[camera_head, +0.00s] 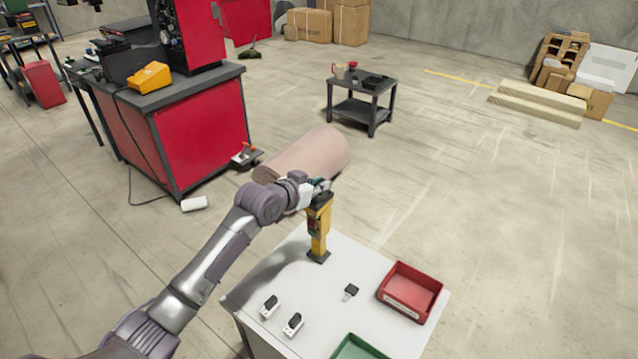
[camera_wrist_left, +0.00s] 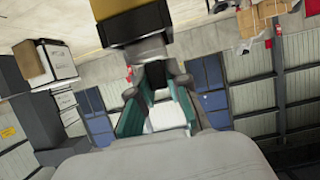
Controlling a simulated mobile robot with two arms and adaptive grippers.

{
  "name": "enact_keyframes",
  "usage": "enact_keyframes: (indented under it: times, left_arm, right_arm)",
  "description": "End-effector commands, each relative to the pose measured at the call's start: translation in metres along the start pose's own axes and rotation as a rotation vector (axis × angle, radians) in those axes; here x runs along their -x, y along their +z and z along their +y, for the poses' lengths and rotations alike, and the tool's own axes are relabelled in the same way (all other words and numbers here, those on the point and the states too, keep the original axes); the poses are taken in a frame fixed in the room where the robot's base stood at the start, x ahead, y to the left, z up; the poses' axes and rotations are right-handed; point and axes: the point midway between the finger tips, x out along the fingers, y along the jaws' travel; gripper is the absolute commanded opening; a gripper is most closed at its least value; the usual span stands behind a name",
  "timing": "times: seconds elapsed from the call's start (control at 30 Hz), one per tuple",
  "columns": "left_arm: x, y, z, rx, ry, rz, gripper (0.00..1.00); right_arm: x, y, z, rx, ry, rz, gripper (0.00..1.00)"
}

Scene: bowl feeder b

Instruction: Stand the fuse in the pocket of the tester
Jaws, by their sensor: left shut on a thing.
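My left gripper (camera_head: 322,188) is at the top of the yellow tester (camera_head: 318,222), which stands upright at the far end of the white table. In the left wrist view, the teal fingers of this gripper (camera_wrist_left: 157,112) are shut on the fuse (camera_wrist_left: 166,118), which shows as a white and dark piece between them. The yellow block of the tester (camera_wrist_left: 130,22) with a grey part fills the top of that view, close to the fingers. The pocket is hidden, and I cannot tell whether the fuse touches it. My right gripper is not in view.
On the white table (camera_head: 285,275) lie two white-and-black pieces (camera_head: 270,306) (camera_head: 293,325) and a small dark piece (camera_head: 350,291). A red bin (camera_head: 424,302) and a green bin (camera_head: 357,348) stand at the right and front. A pinkish cylinder (camera_head: 318,152) lies behind the tester.

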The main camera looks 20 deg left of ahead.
Motion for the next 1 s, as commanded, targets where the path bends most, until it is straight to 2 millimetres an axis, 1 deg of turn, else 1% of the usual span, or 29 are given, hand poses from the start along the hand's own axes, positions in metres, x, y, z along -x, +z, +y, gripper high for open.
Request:
enact_keyframes:
  times: [0.1, 0.43, 0.47, 0.6, 0.87, 0.97, 1.0]
  left_arm:
    - [-0.0024, 0.0055, 0.0002, 0.000, 0.000, 0.002, 0.00]
    - [-0.0041, 0.0096, 0.0005, -0.001, 0.000, 0.001, 0.00]
    - [-0.0042, 0.0099, 0.0005, -0.001, 0.000, 0.001, 0.18]
    - [-0.0038, 0.0093, 0.0005, -0.001, 0.000, 0.000, 0.41]
    - [-0.0037, 0.0090, 0.0004, -0.001, 0.000, 0.001, 0.41]
    - [-0.0019, 0.0044, 0.0004, -0.001, 0.000, 0.002, 0.41]
    - [0.0008, 0.0067, 0.0000, -0.001, -0.001, 0.002, 0.41]
  right_arm:
    - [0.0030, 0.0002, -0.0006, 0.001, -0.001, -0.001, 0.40]
    - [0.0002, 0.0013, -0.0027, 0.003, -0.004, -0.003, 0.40]
    - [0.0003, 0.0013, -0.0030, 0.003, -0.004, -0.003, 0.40]
    - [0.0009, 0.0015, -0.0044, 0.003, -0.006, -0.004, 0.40]
    - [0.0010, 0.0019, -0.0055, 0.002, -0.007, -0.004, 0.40]
    - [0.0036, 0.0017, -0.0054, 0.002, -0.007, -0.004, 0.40]
    - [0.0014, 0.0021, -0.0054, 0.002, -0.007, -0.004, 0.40]
